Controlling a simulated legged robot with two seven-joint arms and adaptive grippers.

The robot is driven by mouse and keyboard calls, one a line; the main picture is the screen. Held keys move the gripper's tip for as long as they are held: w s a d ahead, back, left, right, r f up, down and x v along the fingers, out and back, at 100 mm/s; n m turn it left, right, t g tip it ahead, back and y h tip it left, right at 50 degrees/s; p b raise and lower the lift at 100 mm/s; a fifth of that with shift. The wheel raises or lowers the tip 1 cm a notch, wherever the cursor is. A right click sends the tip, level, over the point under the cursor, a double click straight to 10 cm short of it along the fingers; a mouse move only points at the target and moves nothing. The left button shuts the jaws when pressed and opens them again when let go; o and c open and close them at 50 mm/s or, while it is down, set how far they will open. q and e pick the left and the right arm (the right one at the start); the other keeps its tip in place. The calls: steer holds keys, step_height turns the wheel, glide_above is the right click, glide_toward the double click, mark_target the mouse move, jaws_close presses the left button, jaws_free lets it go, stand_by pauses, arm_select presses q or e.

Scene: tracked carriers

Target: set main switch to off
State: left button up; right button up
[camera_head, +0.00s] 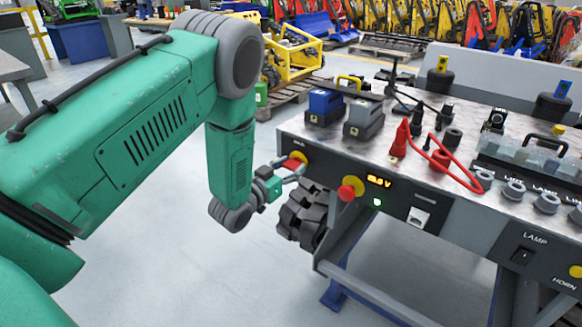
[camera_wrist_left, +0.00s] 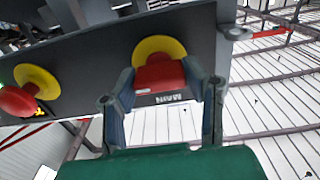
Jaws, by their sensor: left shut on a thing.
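The main switch is a red knob on a yellow disc at the left end of the bench's front panel (camera_head: 400,200). In the wrist view the red knob (camera_wrist_left: 160,75) sits between the two fingers of my left gripper (camera_wrist_left: 163,95), with the upside-down word MAIN beside it. In the head view my left gripper (camera_head: 284,176) reaches the switch (camera_head: 296,158) from the left and is shut on its knob. The fingers partly cover the knob there. The display (camera_head: 379,182) reads about 11.8 V, its first digits unclear, and a green light (camera_head: 377,202) below it is lit. My right gripper is out of view.
A red mushroom button (camera_head: 348,191) on a yellow base is just right of the switch; it also shows in the wrist view (camera_wrist_left: 18,101). A blue block (camera_head: 325,107), a grey block (camera_head: 363,119) and a red cable (camera_head: 455,166) are on the bench top. A black tracked part (camera_head: 303,217) is below the gripper.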

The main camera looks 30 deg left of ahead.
arm_select(q)
steer(key=shift+a+n, duration=0.1)
steer(key=shift+n, duration=0.2)
steer(key=shift+n+p, duration=0.75)
steer(key=shift+n, duration=0.35)
steer(key=shift+a+n+p, duration=0.1)
steer(key=shift+n+p, duration=0.25)
steer(key=shift+n, duration=0.55)
steer(key=n, duration=0.4)
steer(key=shift+f+p, duration=0.1)
steer(key=shift+p, duration=0.25)
steer(key=n, duration=0.4)
steer(key=shift+a+f, duration=0.1)
steer(key=n+b, duration=0.1)
steer(key=n, duration=0.4)
steer(key=shift+f+b, duration=0.1)
steer(key=shift+b, duration=0.3)
steer(key=shift+s, duration=0.1)
